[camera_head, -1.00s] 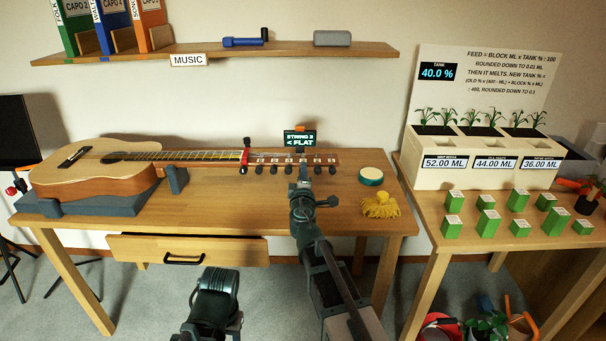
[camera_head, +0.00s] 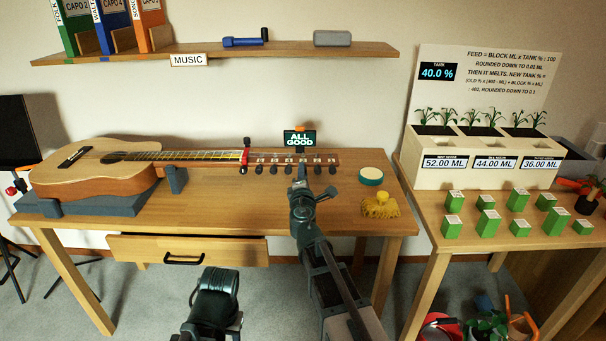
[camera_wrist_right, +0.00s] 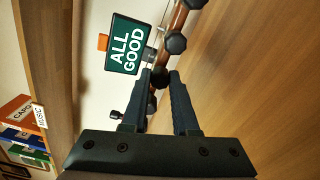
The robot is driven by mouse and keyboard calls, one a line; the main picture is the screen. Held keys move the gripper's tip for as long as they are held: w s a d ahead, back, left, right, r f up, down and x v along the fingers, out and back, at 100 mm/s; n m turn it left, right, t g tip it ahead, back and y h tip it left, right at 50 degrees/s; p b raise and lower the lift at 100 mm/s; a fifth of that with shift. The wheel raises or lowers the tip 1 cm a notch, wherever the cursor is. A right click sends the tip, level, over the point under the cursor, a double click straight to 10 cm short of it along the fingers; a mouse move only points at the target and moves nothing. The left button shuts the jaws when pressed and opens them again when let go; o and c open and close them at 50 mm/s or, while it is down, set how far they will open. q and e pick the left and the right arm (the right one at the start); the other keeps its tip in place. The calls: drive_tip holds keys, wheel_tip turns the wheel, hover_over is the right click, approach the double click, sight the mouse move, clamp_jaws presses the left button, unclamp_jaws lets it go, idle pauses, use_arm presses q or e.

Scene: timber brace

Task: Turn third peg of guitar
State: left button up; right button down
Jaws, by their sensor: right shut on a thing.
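The acoustic guitar (camera_head: 88,172) lies on its back in dark supports on the table, neck pointing right. Its headstock holds a row of dark pegs; one peg (camera_head: 273,170) shows left of my right gripper. My right gripper (camera_head: 302,174) reaches the headstock from the front. In the wrist view, its fingers (camera_wrist_right: 160,82) are shut on a dark peg (camera_wrist_right: 157,77), partly hidden between the tips. A neighbouring peg (camera_wrist_right: 176,43) is free. The tuner screen (camera_head: 300,138) behind the headstock reads "ALL GOOD". My left arm shows at the bottom; its fingers cannot be made out.
A red capo-like clamp (camera_head: 245,156) sits on the neck. A round green-rimmed tin (camera_head: 371,176) and a yellow cloth (camera_head: 380,206) lie right of the headstock. A shelf (camera_head: 215,53) hangs above. The table front (camera_head: 235,212) is clear.

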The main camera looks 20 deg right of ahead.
drive_tip(key=c, duration=0.7)
unclamp_jaws()
